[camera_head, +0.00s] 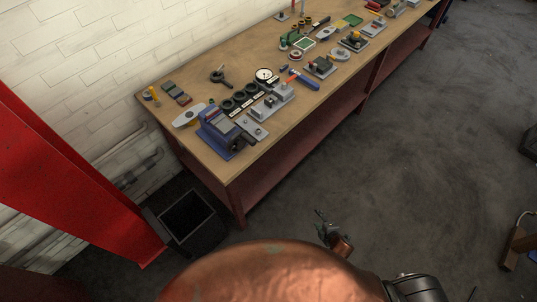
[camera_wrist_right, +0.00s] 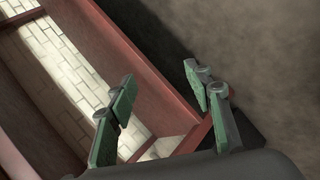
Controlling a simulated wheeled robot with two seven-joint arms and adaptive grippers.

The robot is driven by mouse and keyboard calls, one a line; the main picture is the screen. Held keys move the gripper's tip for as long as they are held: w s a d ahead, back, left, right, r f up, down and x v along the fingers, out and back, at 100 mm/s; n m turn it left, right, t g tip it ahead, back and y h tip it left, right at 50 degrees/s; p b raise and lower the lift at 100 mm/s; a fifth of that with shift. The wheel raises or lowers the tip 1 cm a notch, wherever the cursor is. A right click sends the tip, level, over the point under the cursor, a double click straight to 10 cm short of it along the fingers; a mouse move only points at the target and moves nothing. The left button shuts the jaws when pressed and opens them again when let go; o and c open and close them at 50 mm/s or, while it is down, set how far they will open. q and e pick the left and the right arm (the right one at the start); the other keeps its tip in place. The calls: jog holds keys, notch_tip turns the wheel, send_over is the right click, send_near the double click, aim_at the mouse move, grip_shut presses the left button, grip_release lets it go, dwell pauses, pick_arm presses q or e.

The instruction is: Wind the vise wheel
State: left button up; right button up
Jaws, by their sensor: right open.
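A blue vise (camera_head: 217,132) stands at the near left end of the long workbench in the head view. A dark part sticks out at its right side near the bench's front edge; I cannot clearly make out the wheel. My right gripper (camera_head: 326,223) is in front of the bench, over the floor, well away from the vise. In the right wrist view its green-padded fingers (camera_wrist_right: 163,98) are spread apart with nothing between them. The vise does not show in that view. My left gripper is not in view.
The workbench (camera_head: 155,86) carries many small parts, including a dial gauge (camera_head: 264,75) and a blue-handled hammer (camera_head: 304,79). A black bin (camera_head: 190,222) stands on the floor by the bench's left end. A red post (camera_head: 70,170) rises at left. The floor (camera_head: 420,130) at right is mostly clear.

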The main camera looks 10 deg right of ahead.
jog(key=w+a+r+n+t+y, duration=0.2)
jog(key=w+a+r+n, duration=0.3)
jog(key=w+r, duration=0.5)
jog(key=n+t+y, duration=0.3)
jog(key=n+y, duration=0.5)
jog(key=n, duration=1.3)
send_near(255, 144)
jog(key=x, duration=0.3)
jog(key=shift+w+a+r+p, duration=0.15)
jog(key=shift+w+a+p, duration=0.05)
jog(key=shift+a+p, duration=0.25)
jog(key=x, duration=0.8)
jog(key=shift+w+a+p, duration=0.15)
jog(key=shift+w+p, duration=0.2)
jog(key=shift+w, duration=0.05)
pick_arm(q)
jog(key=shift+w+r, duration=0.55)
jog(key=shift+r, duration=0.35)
pick_arm(e)
grip_shut()
